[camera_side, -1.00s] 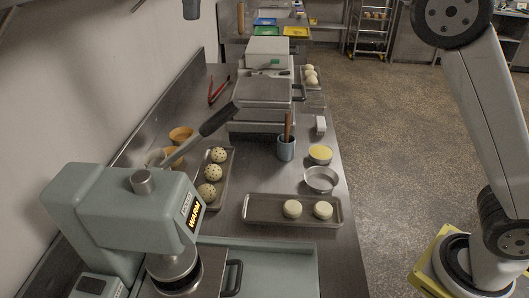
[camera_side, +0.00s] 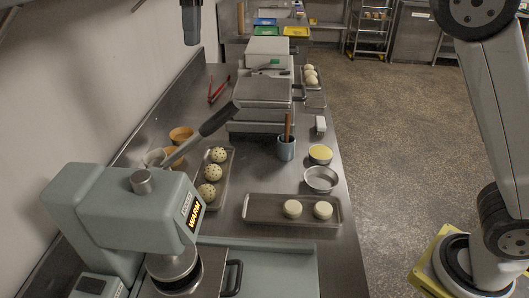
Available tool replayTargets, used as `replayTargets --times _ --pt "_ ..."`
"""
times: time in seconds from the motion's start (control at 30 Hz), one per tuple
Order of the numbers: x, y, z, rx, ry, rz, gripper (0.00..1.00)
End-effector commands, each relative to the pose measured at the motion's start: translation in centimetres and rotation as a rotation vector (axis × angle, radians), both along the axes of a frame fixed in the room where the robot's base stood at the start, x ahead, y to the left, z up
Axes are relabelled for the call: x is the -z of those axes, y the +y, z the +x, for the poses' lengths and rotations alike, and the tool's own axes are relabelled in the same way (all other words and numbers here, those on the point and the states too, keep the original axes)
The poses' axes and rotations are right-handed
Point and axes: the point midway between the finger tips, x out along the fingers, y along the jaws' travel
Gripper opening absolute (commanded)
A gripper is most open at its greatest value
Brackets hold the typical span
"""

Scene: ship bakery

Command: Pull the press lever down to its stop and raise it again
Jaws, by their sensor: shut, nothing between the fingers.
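The press (camera_side: 115,208) is a pale green machine at the front left of the steel counter, with a lit "WARM" label on its head. Its lever (camera_side: 212,122) has a dark grip and slants up to the right from a metal pivot on top of the head. The round pressing head (camera_side: 172,268) hangs at the front of the machine. My gripper (camera_side: 191,40) shows at the top edge, pointing down, shut and empty. It is apart from the lever and appears above it in the picture.
A tray of seeded balls (camera_side: 224,196) lies beside the lever. A tray with two pale dough discs (camera_side: 249,210), a round tin (camera_side: 321,179), a blue cup with a wooden handle (camera_side: 286,150) and red tongs (camera_side: 218,90) lie on the counter. A closed grill (camera_side: 262,91) stands behind.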

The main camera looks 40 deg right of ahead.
Motion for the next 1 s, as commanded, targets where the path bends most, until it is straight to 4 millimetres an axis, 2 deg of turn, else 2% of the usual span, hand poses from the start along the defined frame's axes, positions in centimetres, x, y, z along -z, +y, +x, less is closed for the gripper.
replayTargets --times 0.67,1.0 --pt "6.5 0.9 -0.5 -0.001 0.001 -0.001 0.00" --pt "8.2 0.1 -1.9 -0.001 0.000 0.000 0.00"
